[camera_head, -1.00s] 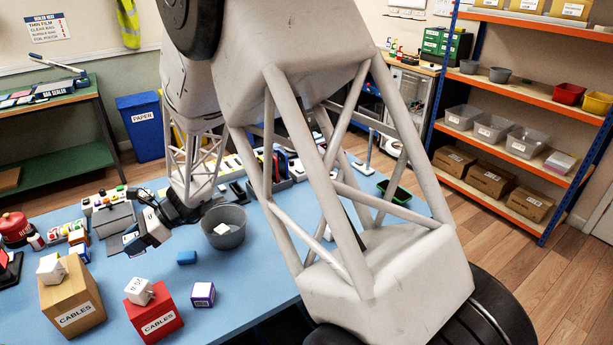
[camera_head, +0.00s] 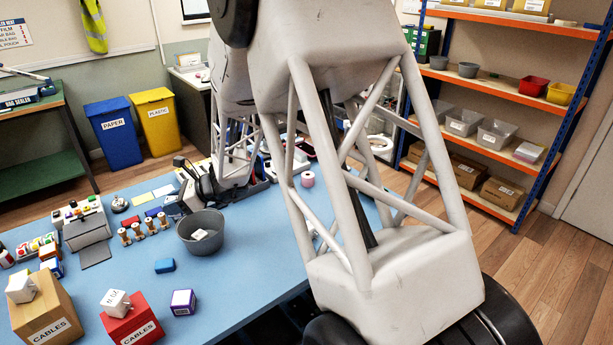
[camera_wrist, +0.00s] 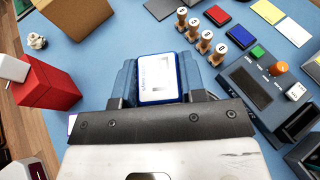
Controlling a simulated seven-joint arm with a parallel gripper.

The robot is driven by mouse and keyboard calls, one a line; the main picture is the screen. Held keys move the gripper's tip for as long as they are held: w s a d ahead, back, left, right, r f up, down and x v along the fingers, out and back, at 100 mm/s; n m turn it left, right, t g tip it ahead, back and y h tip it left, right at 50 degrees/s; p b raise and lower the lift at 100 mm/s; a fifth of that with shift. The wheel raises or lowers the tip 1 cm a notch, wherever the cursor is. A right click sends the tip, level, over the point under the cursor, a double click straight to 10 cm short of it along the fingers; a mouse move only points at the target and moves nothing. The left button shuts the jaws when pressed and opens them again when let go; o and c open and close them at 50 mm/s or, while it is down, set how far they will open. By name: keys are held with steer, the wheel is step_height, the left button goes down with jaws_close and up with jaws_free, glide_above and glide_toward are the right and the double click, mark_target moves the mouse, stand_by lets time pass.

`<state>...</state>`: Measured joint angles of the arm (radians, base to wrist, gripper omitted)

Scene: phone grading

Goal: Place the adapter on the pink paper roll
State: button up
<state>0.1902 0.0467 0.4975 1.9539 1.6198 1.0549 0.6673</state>
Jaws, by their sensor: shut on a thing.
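My gripper (camera_wrist: 158,82) is shut on a block with a white printed face and blue edges, seen from above in the wrist view; I take it to be the adapter (camera_wrist: 157,76). In the head view my gripper (camera_head: 195,188) is over the far part of the blue table, behind the grey bin, and the held block cannot be made out there. The pink paper roll (camera_head: 308,179) stands upright on the table to the right of my gripper, seen close to my arm's struts. It does not show in the wrist view.
The grey bin (camera_head: 203,247) holds a white block. A cardboard box (camera_head: 45,308) and a red box (camera_head: 130,325) each carry a white cube. Wooden stamps (camera_wrist: 205,36) and a device with a screen (camera_wrist: 246,88) lie near my gripper. The front table has free room.

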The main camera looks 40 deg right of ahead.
steer(key=s+d+m+t+h, duration=0.2)
steer(key=s+d+m+h, duration=0.15)
steer(key=d, duration=1.05)
steer(key=s+d+m+t+h, duration=0.2)
steer(key=d+m+h, duration=0.25)
steer(key=d, duration=1.05)
steer(key=s+d+m+t+h, duration=0.2)
steer(key=s+d+m+h, duration=0.15)
steer(key=d, duration=1.05)
steer(key=shift+m, duration=0.25)
steer(key=f, duration=0.5)
steer(key=shift+w+d+f, duration=0.1)
steer(key=shift+w+f, duration=0.05)
steer(key=shift+w, duration=0.05)
steer(key=shift+w+d, duration=0.1)
steer(key=w+d, duration=0.2)
steer(key=w, duration=0.2)
steer(key=w+d+f, duration=0.1)
steer(key=w+d, duration=0.2)
steer(key=w, duration=0.2)
steer(key=w+d, duration=0.3)
steer(key=w, duration=0.1)
steer(key=shift+w+d+f, duration=0.2)
steer(key=shift+f, duration=0.05)
